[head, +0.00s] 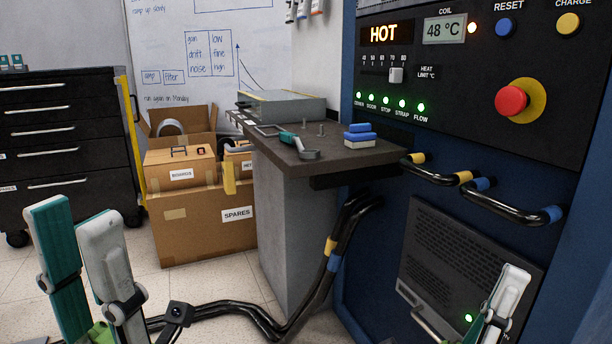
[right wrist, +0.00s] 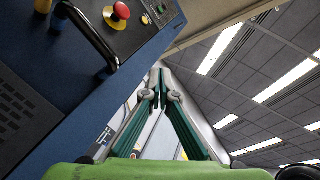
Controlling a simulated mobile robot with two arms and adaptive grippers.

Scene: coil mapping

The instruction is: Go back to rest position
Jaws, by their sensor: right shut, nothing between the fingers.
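My left gripper (head: 73,216) is at the lower left of the head view. Its two fingers stand upright and apart with nothing between them, in front of the floor and the drawer cabinet. My right gripper (head: 513,274) is at the lower right of the head view, in front of the blue machine. Its fingers also show in the right wrist view (right wrist: 160,82), where their tips meet with nothing between them. The blue machine's panel (head: 440,85) reads HOT and 48 °C, with several green lamps lit.
A grey worktop (head: 345,160) beside the machine carries a teal-handled tool (head: 300,146) and blue-and-white blocks (head: 360,137). Black hoses (head: 275,325) run low across the front. Cardboard boxes (head: 195,240) and a black drawer cabinet (head: 65,130) stand at left.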

